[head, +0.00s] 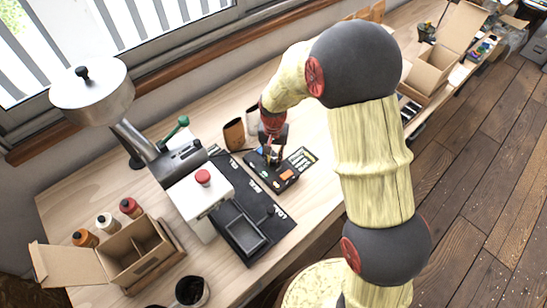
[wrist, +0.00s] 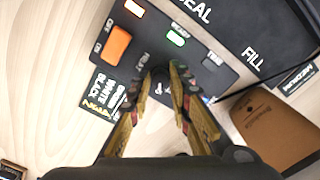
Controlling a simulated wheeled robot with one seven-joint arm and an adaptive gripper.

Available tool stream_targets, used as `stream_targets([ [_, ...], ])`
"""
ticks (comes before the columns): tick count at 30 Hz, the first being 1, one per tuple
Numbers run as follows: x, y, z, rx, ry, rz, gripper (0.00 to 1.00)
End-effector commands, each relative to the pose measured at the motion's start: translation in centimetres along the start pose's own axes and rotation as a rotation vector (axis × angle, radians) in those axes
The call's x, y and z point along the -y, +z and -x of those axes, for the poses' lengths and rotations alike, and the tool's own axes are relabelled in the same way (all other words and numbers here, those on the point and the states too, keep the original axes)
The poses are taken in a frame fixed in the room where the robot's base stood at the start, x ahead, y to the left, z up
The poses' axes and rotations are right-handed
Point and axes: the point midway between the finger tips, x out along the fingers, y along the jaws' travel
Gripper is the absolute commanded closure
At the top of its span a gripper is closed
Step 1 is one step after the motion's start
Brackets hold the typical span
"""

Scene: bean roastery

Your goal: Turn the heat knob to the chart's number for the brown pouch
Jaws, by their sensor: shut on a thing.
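My gripper (wrist: 160,84) points down at the control panel, its two fingers closed around the dark heat knob (wrist: 159,89). The knob is mostly hidden between the fingers, and I cannot read its setting. In the head view my gripper (head: 272,153) covers the knob on the black control box (head: 284,185). A small black chart (wrist: 99,94) with white words and yellow marks lies beside the box; its numbers are not clearly legible. It also shows in the head view (head: 302,158). The brown pouch (head: 234,135) stands behind the box, and in the wrist view (wrist: 272,128) at lower right.
An orange switch (wrist: 117,45), an orange lamp (wrist: 134,8) and a lit green lamp (wrist: 176,39) are on the panel. A pale pouch (head: 252,119) stands near the brown one. The white sealing machine (head: 198,192) and an open carton (head: 135,254) are at left.

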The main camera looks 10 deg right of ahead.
Motion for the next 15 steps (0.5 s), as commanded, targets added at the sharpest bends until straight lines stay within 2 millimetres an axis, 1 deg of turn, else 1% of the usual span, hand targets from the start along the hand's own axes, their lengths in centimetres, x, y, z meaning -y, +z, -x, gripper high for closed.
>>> stream_targets([
  [1, 0.03, -0.01, 0.01, 0.000, 0.000, 0.000, 0.91],
  [6, 0.04, -0.02, 0.02, -0.001, -0.001, 0.000, 1.00],
  [15, 0.05, -0.02, 0.05, -0.001, -0.001, 0.017, 1.00],
])
